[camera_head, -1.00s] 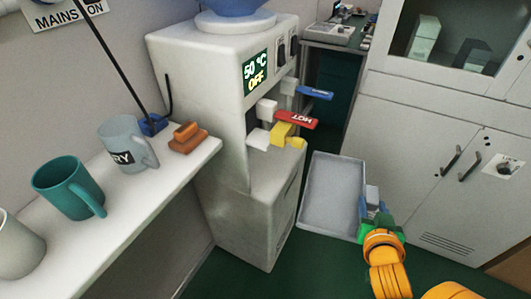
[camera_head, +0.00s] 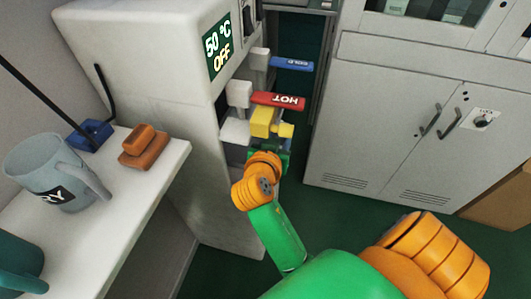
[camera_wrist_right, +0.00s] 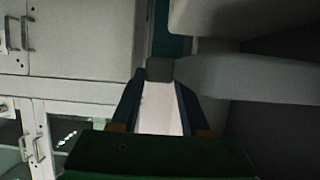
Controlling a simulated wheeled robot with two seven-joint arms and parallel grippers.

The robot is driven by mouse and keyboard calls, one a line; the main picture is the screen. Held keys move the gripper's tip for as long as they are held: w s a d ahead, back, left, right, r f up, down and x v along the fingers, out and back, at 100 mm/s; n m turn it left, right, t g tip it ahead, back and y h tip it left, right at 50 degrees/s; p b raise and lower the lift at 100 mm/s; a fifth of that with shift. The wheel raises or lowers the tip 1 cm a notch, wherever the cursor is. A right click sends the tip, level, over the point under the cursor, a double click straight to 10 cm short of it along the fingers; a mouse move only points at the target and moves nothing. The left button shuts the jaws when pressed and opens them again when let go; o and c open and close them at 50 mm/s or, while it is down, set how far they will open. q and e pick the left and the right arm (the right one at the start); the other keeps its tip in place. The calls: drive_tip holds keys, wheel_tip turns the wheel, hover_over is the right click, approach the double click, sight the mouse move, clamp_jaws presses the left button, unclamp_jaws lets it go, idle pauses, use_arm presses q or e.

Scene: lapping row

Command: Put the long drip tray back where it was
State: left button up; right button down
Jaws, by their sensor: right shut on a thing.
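My right gripper (camera_head: 281,152) is at the front of the white water dispenser (camera_head: 150,60), just below its yellow tap (camera_head: 265,122). In the right wrist view, a small grey block, the grip of the long drip tray (camera_wrist_right: 160,68), sits between the tips of its blue fingers. The gripper is shut on it. In the head view the tray is hidden behind the gripper and taps, so I cannot tell whether it rests on the dispenser. My left gripper is out of view.
The red HOT lever (camera_head: 278,100) and blue COLD lever (camera_head: 290,65) stick out above the gripper. A shelf (camera_head: 115,215) at left holds a grey mug (camera_head: 45,172), a teal mug (camera_head: 20,268) and brown blocks (camera_head: 143,150). A grey cabinet (camera_head: 385,140) stands at right.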

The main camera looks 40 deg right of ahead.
drive_tip(key=shift+w+a, duration=0.65)
drive_tip(key=shift+w, duration=0.15)
drive_tip(key=shift+w+a+f+b, duration=0.1)
drive_tip(key=shift+f+b, duration=0.15)
drive_tip(key=shift+f, duration=0.35)
drive_tip(key=shift+w+a+f+b, duration=0.1)
drive_tip(key=shift+f+b, duration=0.15)
drive_tip(key=shift+f, duration=0.35)
wheel_tip(320, 180, down, 4)
drive_tip(key=shift+b, duration=0.65)
drive_tip(key=shift+w+f, duration=0.1)
drive_tip(key=shift+f, duration=0.25)
drive_tip(key=shift+a, duration=0.1)
drive_tip(key=shift+c, duration=1.9)
unclamp_jaws()
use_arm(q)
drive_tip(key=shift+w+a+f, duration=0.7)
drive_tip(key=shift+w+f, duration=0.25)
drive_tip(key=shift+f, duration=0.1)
